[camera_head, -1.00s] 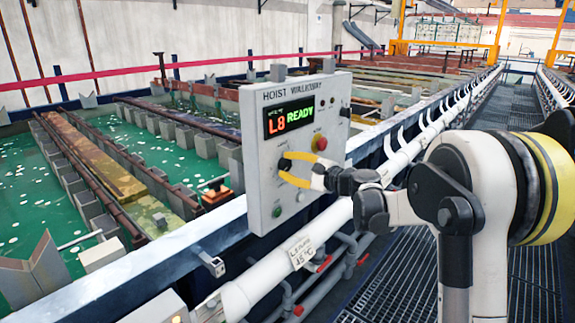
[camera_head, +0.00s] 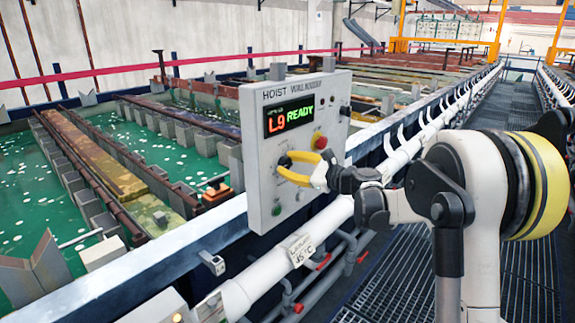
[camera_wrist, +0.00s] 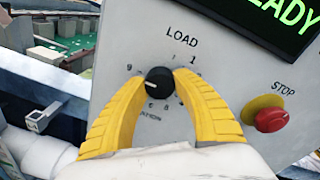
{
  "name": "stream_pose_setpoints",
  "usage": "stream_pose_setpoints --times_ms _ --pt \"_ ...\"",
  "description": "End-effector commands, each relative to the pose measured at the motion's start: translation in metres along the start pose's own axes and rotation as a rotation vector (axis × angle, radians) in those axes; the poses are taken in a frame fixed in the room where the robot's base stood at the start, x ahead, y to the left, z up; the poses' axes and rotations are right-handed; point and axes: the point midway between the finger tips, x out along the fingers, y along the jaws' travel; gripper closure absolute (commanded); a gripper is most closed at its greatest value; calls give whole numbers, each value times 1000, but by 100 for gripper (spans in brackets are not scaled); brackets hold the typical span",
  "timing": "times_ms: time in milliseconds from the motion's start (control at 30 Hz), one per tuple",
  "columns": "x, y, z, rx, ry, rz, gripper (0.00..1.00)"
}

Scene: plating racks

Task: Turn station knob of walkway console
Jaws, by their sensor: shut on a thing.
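The walkway console (camera_head: 250,150) is a grey box labelled HOIST WALKWAY, standing at the rail beside the tanks. Its display (camera_head: 288,118) reads L9 READY in red and green. The station knob (camera_wrist: 159,81) is round and black, with a light pointer mark on its left side, toward the 9 on the dial. My gripper (camera_wrist: 160,78) has yellow fingers, shut on the knob from both sides. In the head view my gripper (camera_head: 287,167) reaches the console face from the right, and its fingers partly cover the knob.
A red stop button on a yellow collar (camera_wrist: 270,117) sits right of the knob. A green button (camera_head: 277,211) is low on the console face. Green tanks (camera_head: 30,215) lie to the left, and a white pipe (camera_head: 270,270) runs below. The grated walkway (camera_head: 400,260) is at right.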

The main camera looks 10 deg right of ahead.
Motion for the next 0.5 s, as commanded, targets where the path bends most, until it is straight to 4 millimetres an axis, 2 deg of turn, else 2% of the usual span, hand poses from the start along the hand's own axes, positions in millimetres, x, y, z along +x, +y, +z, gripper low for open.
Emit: stream_pose_setpoints --times_ms 300,333,400,500 --pt "0 -2 2 4 -3 -3 97" --pt "0 -2 2 4 -3 -3 64" --pt "0 -2 1 4 -2 -2 43" --pt "0 -1 1 3 -2 -2 42"
